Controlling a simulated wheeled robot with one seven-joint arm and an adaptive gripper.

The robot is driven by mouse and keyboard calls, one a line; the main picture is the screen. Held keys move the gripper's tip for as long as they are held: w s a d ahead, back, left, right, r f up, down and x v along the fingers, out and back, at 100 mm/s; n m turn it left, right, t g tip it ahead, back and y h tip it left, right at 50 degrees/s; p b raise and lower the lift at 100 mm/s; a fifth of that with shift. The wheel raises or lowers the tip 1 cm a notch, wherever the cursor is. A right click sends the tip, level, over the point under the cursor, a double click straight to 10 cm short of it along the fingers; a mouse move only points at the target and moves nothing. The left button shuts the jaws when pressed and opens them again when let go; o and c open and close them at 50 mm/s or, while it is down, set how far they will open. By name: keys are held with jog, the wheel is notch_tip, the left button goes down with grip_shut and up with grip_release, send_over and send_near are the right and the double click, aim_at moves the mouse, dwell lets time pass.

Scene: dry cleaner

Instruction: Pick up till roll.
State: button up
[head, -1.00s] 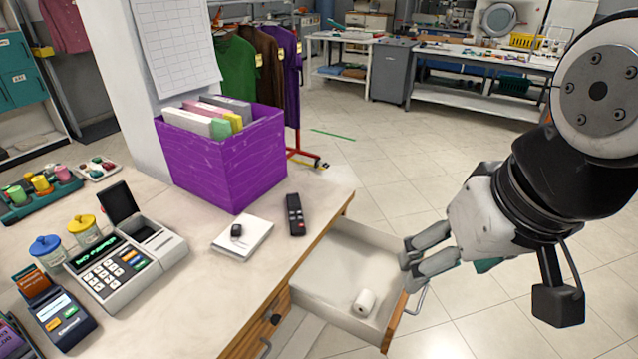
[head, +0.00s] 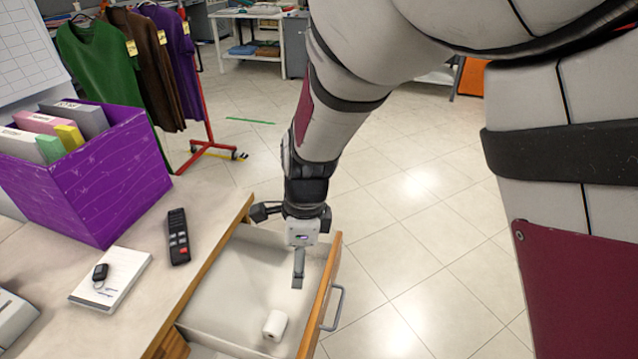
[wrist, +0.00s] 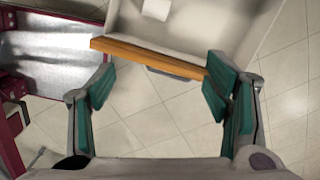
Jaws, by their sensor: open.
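The till roll (head: 275,325) is a small white paper cylinder lying on its side in the open drawer (head: 232,285), toward the drawer's front end. It also shows at the top of the wrist view (wrist: 157,9). My gripper (head: 298,280) is above the drawer, farther back in the head view than the roll, with its fingers partly hidden by the wrist. In the wrist view my gripper (wrist: 158,88) is open and empty, with green pads wide apart. The drawer's wooden front edge lies beyond and between the fingers there, and the roll is past it.
The drawer's wooden front (head: 322,290) has a metal handle (head: 334,308). On the counter to the left are a black remote (head: 178,237), a white notepad (head: 112,283) with a key fob, and a purple box (head: 95,195) of files. A garment rack (head: 205,100) stands behind. Floor to the right is clear.

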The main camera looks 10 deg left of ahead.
aim_at(274, 321)
jog(key=s+a+f+m+b, duration=0.1)
jog(key=a+f+b, duration=0.1)
jog(key=f, duration=0.4)
jog(key=a+f+m+b, duration=0.1)
jog(key=a+f+b, duration=0.1)
jog(key=f+b, duration=0.2)
jog(key=s+a+f+m+h+b, duration=0.1)
jog(key=a+f+b, duration=0.1)
jog(key=f, duration=0.8)
jog(key=shift+s+a+b, duration=0.3)
jog(key=shift+b, duration=0.5)
jog(key=shift+f, duration=0.2)
jog(key=f+b, duration=0.2)
jog(key=b, duration=0.1)
jog(key=f+b, duration=0.1)
jog(key=shift+w, duration=0.25)
jog(key=f+b, duration=0.1)
jog(key=b, duration=0.1)
jog(key=shift+f+b, duration=0.35)
jog(key=shift+f, duration=0.05)
jog(key=shift+c, duration=0.2)
jog(key=c, duration=1.2)
